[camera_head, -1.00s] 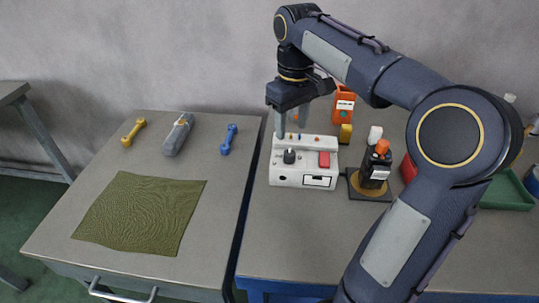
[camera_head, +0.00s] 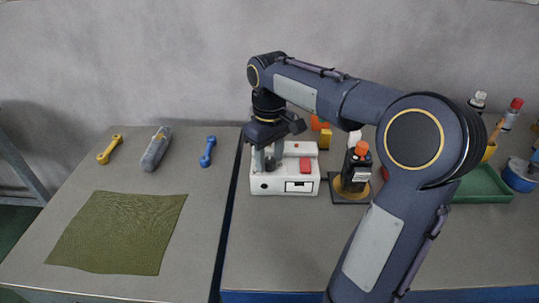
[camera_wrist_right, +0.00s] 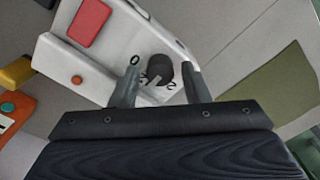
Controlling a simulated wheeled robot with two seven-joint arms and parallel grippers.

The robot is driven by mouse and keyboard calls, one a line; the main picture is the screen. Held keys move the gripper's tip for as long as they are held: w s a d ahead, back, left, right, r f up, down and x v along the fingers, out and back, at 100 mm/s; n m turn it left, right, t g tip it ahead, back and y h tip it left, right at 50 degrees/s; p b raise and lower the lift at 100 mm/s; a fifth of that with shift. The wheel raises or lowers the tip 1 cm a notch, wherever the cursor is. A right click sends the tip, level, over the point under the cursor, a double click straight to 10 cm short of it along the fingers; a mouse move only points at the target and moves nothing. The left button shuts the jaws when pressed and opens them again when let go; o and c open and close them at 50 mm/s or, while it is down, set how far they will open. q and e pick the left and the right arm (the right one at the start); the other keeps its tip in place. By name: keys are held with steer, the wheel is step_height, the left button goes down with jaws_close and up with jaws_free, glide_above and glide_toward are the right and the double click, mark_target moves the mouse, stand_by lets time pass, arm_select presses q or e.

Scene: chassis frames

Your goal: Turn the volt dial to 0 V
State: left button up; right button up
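The white instrument box (camera_head: 285,187) stands on the right-hand table and carries a red block-like part (camera_head: 305,164) on top. In the right wrist view the dark round volt dial (camera_wrist_right: 160,68) sits on the box's white face, with printed marks beside it; a 0 and a 2 are readable. A pale pointer lies on the side of the dial away from the box's red part, near the 2; its exact setting is unclear. My right gripper (camera_wrist_right: 160,67) is open, its fingers on either side of the dial with visible gaps. In the head view the gripper (camera_head: 268,158) largely covers the dial. My left gripper is out of view.
A black device with an orange top (camera_head: 357,170) stands just right of the box. A green tray (camera_head: 480,185) is further right. The left table holds a green cloth (camera_head: 118,232), a yellow tool (camera_head: 110,149), a grey object (camera_head: 156,149) and a blue tool (camera_head: 208,151).

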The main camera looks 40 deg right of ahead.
steer(key=c, duration=0.8)
steer(key=shift+r+m+p, duration=0.15)
steer(key=shift+m+p, duration=0.7)
steer(key=shift+m, duration=0.25)
steer(key=m+p, duration=0.2)
steer(key=m, duration=0.1)
steer(key=m+p, duration=0.1)
steer(key=m, duration=0.2)
steer(key=shift+m, duration=0.4)
steer(key=shift+m+p, duration=0.7)
steer(key=shift+m, duration=0.9)
